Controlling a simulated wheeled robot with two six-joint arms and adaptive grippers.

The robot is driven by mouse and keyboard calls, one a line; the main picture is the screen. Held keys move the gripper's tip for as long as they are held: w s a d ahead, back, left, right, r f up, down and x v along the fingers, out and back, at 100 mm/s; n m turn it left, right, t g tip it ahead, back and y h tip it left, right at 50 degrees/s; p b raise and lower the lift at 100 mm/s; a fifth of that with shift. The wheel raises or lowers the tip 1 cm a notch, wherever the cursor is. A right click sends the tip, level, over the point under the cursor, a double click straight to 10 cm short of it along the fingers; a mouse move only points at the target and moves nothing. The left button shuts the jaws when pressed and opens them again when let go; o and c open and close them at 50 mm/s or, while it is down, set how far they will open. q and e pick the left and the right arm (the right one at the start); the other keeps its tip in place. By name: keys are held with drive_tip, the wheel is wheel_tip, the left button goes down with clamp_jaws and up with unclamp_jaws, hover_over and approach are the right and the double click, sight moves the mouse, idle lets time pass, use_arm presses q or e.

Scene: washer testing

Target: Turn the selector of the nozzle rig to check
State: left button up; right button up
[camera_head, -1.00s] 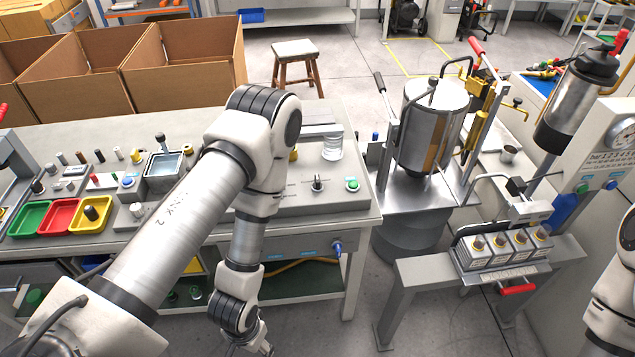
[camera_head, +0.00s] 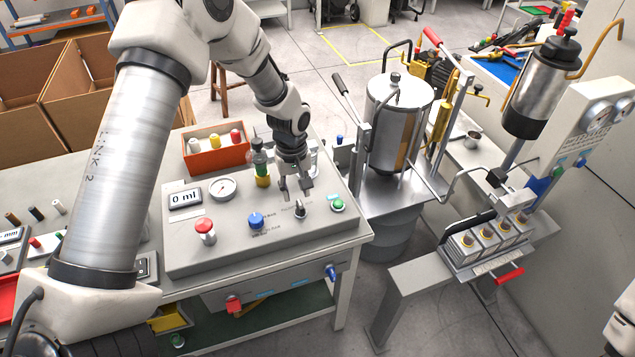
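The nozzle rig's grey control panel (camera_head: 215,262) is on the workbench. It carries a small black selector knob (camera_head: 300,210) with tiny lettering beside it that I cannot read. A blue knob (camera_head: 256,220) and a red button (camera_head: 205,231) are to its left, and a green button (camera_head: 338,205) to its right. My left gripper (camera_head: 296,193) points down just above and behind the black selector, its two fingers apart with nothing between them. I cannot tell whether it touches the knob. My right gripper is out of view; only a bit of that arm shows at the lower right edge.
On the panel are a "0 ml" display (camera_head: 185,198), a round gauge (camera_head: 222,187) and a bottle (camera_head: 260,165) close to my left gripper. An orange bin (camera_head: 218,156) stands behind. A steel tank (camera_head: 397,120) and a nozzle fixture (camera_head: 490,240) are to the right.

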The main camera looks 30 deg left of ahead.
sight(300, 203)
use_arm(q)
drive_tip(key=shift+w+a+r, duration=0.15)
drive_tip(key=shift+w+r, duration=0.2)
drive_tip(key=shift+r, duration=0.2)
drive_tip(key=shift+w+a+r, duration=0.1)
drive_tip(key=shift+w+r, duration=0.2)
drive_tip(key=shift+r, duration=0.2)
drive_tip(key=shift+s+d+n, duration=0.2)
drive_tip(key=shift+s+n, duration=0.1)
drive_tip(key=f, duration=0.1)
drive_tip(key=d+f+p, duration=0.1)
drive_tip(key=shift+f, duration=0.35)
drive_tip(key=f, duration=0.4)
drive_tip(key=shift+w+a+f+p, duration=0.25)
drive_tip(key=shift+w+a+p, duration=0.05)
drive_tip(key=shift+a+p, duration=0.1)
drive_tip(key=shift+s+f, duration=0.1)
drive_tip(key=shift+s, duration=0.05)
drive_tip(key=shift+s+d, duration=0.15)
drive_tip(key=shift+d, duration=0.05)
clamp_jaws()
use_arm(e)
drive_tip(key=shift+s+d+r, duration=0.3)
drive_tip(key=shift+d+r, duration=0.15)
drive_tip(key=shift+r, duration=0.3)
